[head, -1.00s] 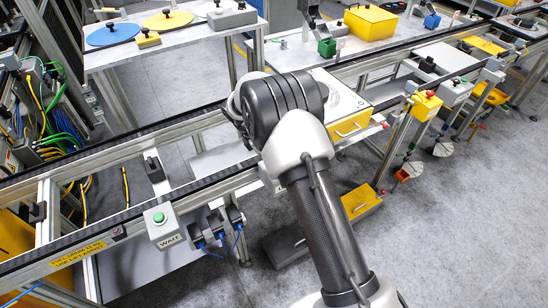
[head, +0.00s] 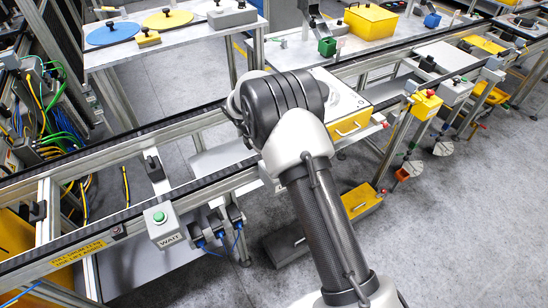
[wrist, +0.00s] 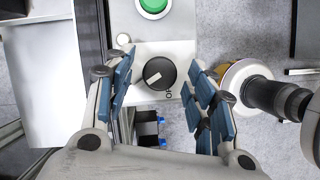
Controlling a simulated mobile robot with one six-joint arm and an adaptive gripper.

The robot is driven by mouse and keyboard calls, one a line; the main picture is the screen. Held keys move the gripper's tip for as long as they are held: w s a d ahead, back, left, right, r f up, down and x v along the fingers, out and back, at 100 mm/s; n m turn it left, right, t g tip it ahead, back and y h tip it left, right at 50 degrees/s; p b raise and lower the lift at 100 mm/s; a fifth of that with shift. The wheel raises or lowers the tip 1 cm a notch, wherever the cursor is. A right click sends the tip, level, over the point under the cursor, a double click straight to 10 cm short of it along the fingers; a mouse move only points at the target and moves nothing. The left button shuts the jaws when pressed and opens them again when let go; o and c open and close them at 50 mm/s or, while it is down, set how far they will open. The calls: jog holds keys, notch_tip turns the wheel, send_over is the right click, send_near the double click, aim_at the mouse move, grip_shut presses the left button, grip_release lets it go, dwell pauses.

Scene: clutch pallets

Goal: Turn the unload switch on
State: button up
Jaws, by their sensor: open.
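A black rotary switch knob (wrist: 165,70) with a white pointer mark sits on a light grey panel (wrist: 180,50) in the wrist view. The mark lies slanted toward the lower left of the knob, and small dark lettering stands at the knob's lower right. No label reading "unload" is legible. My gripper (wrist: 162,62) is open, with one blue-padded finger on each side of the knob and visible gaps to both. In the head view my arm hides the gripper and this knob.
A green button (wrist: 153,5) is just above the knob in the wrist view. In the head view, a grey box with a green button (head: 160,217) hangs on the near conveyor rail, and a yellow-fronted drawer (head: 352,127) is right of my arm. Grey floor is open at right.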

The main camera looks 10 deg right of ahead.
jog(key=v, duration=1.2)
jog(key=shift+d, duration=0.1)
jog(key=s+d+r+m+t+y+b, duration=0.15)
jog(key=s+r+m, duration=0.25)
jog(key=s+r, duration=0.4)
jog(key=s+d+r+m+y, duration=0.1)
jog(key=s+d+r+m, duration=0.2)
jog(key=s+r+m, duration=0.35)
jog(key=s+f+m+t+y+b, duration=0.1)
jog(key=s+m, duration=0.7)
jog(key=s, duration=1.4)
jog(key=shift+d+f+t+y, duration=0.15)
jog(key=shift+d+t+y, duration=0.35)
jog(key=shift+t, duration=0.45)
jog(key=shift+a, duration=0.1)
